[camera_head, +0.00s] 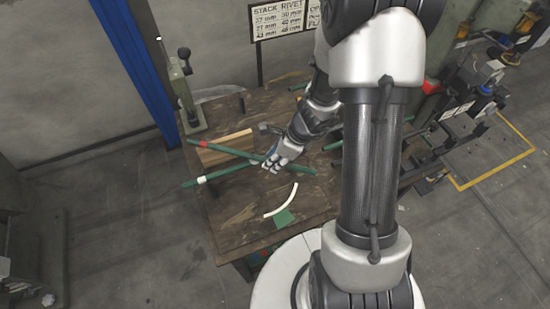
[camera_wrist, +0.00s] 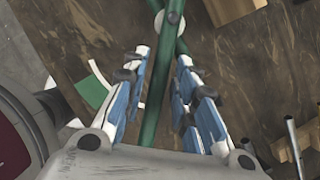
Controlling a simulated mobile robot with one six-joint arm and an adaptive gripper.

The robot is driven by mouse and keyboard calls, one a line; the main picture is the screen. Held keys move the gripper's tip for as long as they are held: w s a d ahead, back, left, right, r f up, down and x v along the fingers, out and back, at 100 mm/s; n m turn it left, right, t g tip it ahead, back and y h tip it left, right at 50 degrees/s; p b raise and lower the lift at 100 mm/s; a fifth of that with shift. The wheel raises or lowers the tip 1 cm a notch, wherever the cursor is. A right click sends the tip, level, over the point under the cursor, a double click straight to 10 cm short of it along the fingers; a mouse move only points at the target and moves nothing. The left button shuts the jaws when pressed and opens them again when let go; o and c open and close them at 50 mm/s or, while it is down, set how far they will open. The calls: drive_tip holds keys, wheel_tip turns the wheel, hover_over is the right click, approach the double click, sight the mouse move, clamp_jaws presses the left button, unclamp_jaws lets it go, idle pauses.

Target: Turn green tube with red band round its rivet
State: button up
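The green tube with the red band (camera_head: 203,144) lies slanting across the wooden table, from upper left to lower right. A second green tube with a white band (camera_head: 201,180) crosses it. At the crossing, the wrist view shows a round grey rivet head (camera_wrist: 174,18). My gripper (camera_head: 264,165) is just right of the crossing, low over the table. In the wrist view my gripper (camera_wrist: 164,62) is open. The red-banded tube (camera_wrist: 152,120) runs between its fingers, with a gap visible on each side. The red band is out of the wrist view.
A wooden block (camera_head: 228,147) lies behind the tubes. A white curved strip (camera_head: 281,203) and a green piece (camera_head: 284,218) lie near the front. A lever press (camera_head: 187,95) stands at the table's back left.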

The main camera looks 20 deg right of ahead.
clamp_jaws()
drive_tip(key=shift+a, duration=0.1)
idle(0.3)
drive_tip(key=shift+s+a+f+m+b, duration=0.1)
drive_tip(key=shift+s+a+m+b, duration=0.1)
drive_tip(key=shift+m+b, duration=0.55)
drive_tip(key=shift+s, duration=0.1)
